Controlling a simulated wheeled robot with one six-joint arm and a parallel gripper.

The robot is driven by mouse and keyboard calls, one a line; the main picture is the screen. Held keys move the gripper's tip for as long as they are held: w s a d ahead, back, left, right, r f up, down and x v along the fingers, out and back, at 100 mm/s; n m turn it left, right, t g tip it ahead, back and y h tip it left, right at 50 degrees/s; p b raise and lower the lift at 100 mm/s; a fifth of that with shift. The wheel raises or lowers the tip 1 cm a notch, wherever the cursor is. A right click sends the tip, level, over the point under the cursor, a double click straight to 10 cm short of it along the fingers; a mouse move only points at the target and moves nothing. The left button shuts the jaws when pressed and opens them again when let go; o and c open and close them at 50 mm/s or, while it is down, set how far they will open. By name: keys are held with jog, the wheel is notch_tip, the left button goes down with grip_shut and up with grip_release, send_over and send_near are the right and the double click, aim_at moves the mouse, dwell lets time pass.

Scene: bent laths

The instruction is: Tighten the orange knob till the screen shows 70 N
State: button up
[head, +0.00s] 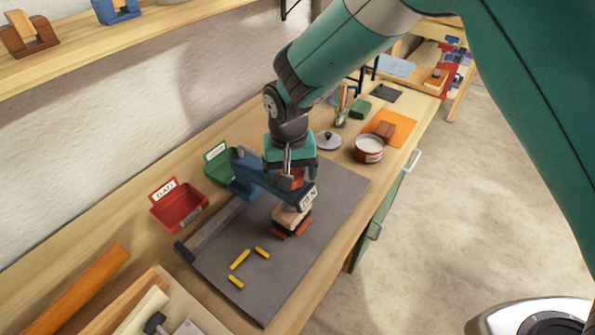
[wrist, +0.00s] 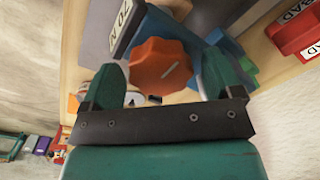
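The orange knob (wrist: 160,66) shows in the wrist view with a pale line on its face. It also shows below my gripper in the head view (head: 289,180). My gripper (wrist: 163,80) is open, with one green finger on each side of the knob; narrow gaps seem to show. The knob sits on a blue clamp (head: 252,174) with a grey bar. The clamp's small screen (head: 308,198) seems to read 70 N; it also shows in the wrist view (wrist: 122,22). Pale wooden laths (head: 291,215) with orange and dark pieces are under the clamp head.
A grey mat (head: 240,285) lies under the clamp, with several yellow sticks (head: 240,259) on it. A red bin (head: 180,208) marked BAD and a green bin (head: 219,168) stand behind. A red-rimmed pot (head: 369,148) and orange sheet (head: 397,126) are to the right.

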aim_at(290, 173)
jog(key=shift+r, duration=0.2)
notch_tip(290, 173, up, 17)
jog(key=b, duration=0.4)
jog(key=s+d+n+y, duration=0.2)
jog(key=s+d, duration=0.5)
jog(key=s, duration=0.4)
jog(key=s+d+f+n+y+b, duration=0.1)
jog(key=s+d+n+y, duration=0.1)
jog(key=s+d+n, duration=0.2)
jog(key=s+d, duration=0.3)
jog(key=s, duration=0.4)
jog(key=shift+d+f+b, duration=0.2)
jog(key=shift+d+b, duration=0.1)
jog(key=shift+d, duration=0.1)
dwell(0.4)
